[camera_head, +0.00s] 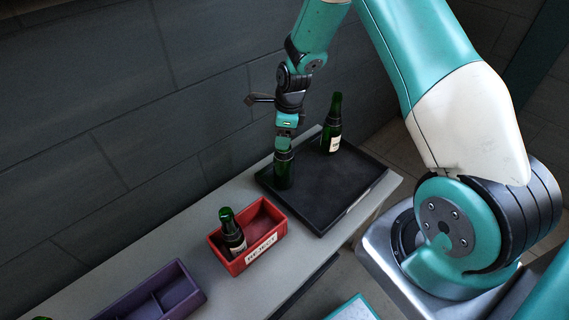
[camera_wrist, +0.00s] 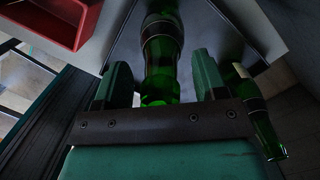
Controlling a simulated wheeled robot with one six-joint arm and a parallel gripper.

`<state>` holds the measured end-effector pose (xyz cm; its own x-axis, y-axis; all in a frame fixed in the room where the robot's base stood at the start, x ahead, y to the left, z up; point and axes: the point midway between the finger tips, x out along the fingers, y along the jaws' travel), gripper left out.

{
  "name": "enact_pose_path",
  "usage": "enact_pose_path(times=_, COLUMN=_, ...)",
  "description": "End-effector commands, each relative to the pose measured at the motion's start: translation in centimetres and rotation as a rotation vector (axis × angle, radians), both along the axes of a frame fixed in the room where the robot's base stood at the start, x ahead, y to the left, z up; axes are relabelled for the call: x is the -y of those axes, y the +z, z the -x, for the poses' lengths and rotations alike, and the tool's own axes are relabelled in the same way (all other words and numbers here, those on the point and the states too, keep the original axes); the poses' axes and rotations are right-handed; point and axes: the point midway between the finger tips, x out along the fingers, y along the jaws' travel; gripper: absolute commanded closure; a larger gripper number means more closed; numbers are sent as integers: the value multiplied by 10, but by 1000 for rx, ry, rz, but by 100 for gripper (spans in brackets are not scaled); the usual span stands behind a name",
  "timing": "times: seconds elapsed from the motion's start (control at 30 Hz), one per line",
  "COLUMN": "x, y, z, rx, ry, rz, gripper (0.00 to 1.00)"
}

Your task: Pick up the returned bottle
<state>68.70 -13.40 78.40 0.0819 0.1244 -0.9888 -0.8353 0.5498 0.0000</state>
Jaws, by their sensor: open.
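A dark green bottle (camera_head: 284,172) stands upright at the left side of the black tray (camera_head: 335,204). My gripper (camera_head: 285,140) is above it at its top, pointing down. In the wrist view, my gripper (camera_wrist: 163,75) has its fingers apart, one on each side of this green bottle (camera_wrist: 161,50), with visible gaps. A second green bottle (camera_head: 332,125) with a pale label stands at the tray's back; a labelled bottle (camera_wrist: 255,110) also shows right of the fingers in the wrist view. Which bottle is the returned one is not marked.
A red box (camera_head: 275,238) labelled "REJECT" holds another dark bottle (camera_head: 232,232), left of the tray. A purple divided box (camera_head: 165,299) stands at the front left. The grey bench (camera_head: 186,235) runs along a dark wall. The tray's right part is clear.

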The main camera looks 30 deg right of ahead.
Motion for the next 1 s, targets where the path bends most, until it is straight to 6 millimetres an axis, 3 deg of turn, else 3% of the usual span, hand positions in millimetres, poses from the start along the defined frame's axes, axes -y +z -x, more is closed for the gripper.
enact_pose_path(times=0.1, x=0, y=0, z=0, rx=0, ry=0, rz=0, gripper=37)
enact_pose_path(times=0.3, x=0, y=1, z=0, rx=0, ry=0, rz=0, gripper=83)
enact_pose_path(times=0.4, x=0, y=1, z=0, rx=0, ry=0, rz=0, gripper=100)
enact_pose_path(times=0.77, x=0, y=4, z=-1, rx=3, ry=0, rz=-1, gripper=100)
enact_pose_path(times=1.0, x=0, y=30, z=-2, rx=6, ry=0, rz=0, gripper=100)
